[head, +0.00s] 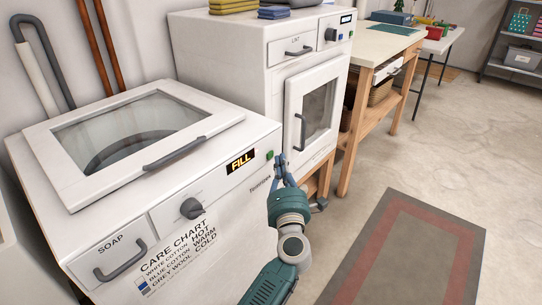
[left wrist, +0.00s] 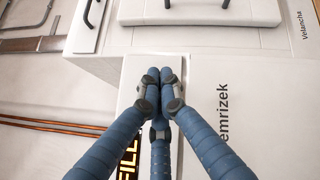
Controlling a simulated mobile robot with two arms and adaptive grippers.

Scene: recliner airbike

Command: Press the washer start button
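The white top-loading washer (head: 100,195) stands at the left in the head view, with its glass lid closed. Its front panel has a lit display (head: 240,161) reading FILL, which shows partly in the left wrist view (left wrist: 127,158). The small green start button (head: 270,155) is to the right of the display. My left gripper (head: 280,160) is at the washer's right front corner, its fingertips close beside the button. I cannot tell whether they touch it. In the left wrist view its blue fingers (left wrist: 152,78) are drawn together and empty, and the button is hidden. My right gripper is not in view.
A white dryer (head: 290,75) stands just behind and right of the washer. A wooden table (head: 385,45) is beyond it. A grey and red rug (head: 410,250) lies on open floor at the right. A dark knob (head: 191,208) and a soap drawer (head: 115,250) are on the washer front.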

